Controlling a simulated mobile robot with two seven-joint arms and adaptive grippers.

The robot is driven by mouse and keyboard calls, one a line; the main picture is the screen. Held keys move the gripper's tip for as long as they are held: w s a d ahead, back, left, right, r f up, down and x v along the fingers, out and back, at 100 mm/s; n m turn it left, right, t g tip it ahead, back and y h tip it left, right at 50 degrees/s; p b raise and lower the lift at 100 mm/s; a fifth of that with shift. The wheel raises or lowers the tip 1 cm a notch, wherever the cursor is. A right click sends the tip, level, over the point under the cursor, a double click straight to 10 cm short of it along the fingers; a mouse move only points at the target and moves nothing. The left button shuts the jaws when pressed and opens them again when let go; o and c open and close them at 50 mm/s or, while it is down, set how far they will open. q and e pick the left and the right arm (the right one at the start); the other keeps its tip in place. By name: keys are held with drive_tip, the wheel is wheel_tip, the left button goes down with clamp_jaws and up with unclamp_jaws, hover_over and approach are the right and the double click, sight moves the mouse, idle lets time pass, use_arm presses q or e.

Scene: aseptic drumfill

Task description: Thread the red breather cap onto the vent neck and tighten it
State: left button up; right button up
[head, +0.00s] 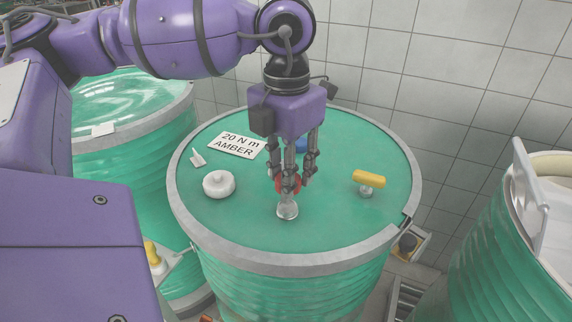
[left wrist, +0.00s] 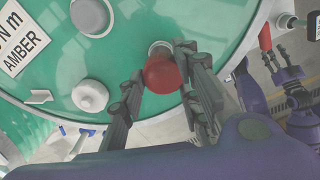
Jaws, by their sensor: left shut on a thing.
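My left gripper (head: 289,180) points straight down over the green drum's lid and is shut on the red breather cap (head: 282,186). In the left wrist view the cap (left wrist: 161,73) is a red dome between the fingers. The vent neck (head: 287,211) is a short pale metallic stub on the lid, just below the cap and fingertips. In the left wrist view its rim (left wrist: 160,47) shows just past the cap. I cannot tell whether the cap touches the neck. My right gripper is not in the head view; a dark gripper-like part shows at the right of the left wrist view.
On the lid (head: 235,227) are a white round cap (head: 219,184), a yellow-handled valve (head: 368,181), a blue item (head: 301,146) partly behind my fingers and a sign (head: 237,145) reading "20 N m AMBER". Other green drums stand left and right. A tiled wall is behind.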

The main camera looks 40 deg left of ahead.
sight(286, 205)
use_arm(q)
drive_tip(key=shift+a, duration=0.15)
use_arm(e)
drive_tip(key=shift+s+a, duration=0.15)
use_arm(q)
drive_tip(key=shift+f+b, duration=0.7)
drive_tip(key=shift+f, duration=0.75)
drive_tip(key=shift+f+b, duration=0.35)
drive_tip(key=shift+f, duration=0.25)
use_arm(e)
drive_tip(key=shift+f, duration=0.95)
use_arm(q)
drive_tip(key=shift+f, duration=0.15)
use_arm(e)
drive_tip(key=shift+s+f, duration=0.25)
use_arm(q)
drive_tip(key=shift+f+b, duration=0.3)
drive_tip(key=shift+f, duration=0.1)
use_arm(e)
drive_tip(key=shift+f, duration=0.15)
use_arm(q)
drive_tip(key=shift+f+b, duration=0.35)
drive_tip(key=shift+f, duration=0.2)
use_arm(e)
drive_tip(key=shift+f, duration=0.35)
